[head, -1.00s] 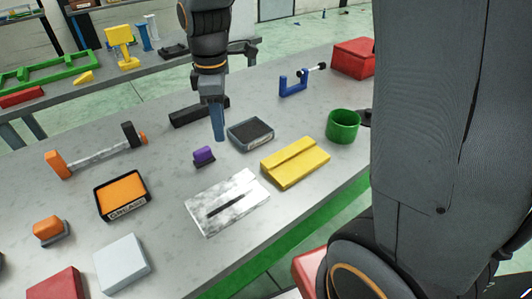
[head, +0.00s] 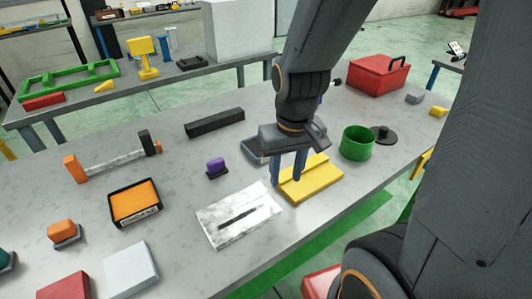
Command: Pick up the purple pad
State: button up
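The purple pad (head: 217,165) is a small purple block on a dark base. It sits on the grey table, left of my gripper and just behind the white marbled plate. My gripper (head: 287,182) points down with two blue fingers spread apart and nothing seen between them. The fingertips show in front of the left end of the yellow block (head: 318,184), to the right of the purple pad. Whether they touch the block is unclear. My gripper partly hides the dark grey tray (head: 254,150).
The white marbled plate (head: 238,217) with a black slot lies in front of the pad. An orange-topped box (head: 135,203) is to the left, a black bar (head: 214,122) behind. A green cup (head: 356,143) stands right of the gripper. Bare table surrounds the pad's left side.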

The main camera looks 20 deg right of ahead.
aim_at(216, 168)
jog(key=u, duration=1.3)
jog(key=k, duration=1.7)
jog(key=z, duration=0.4)
jog(key=i, duration=1.7)
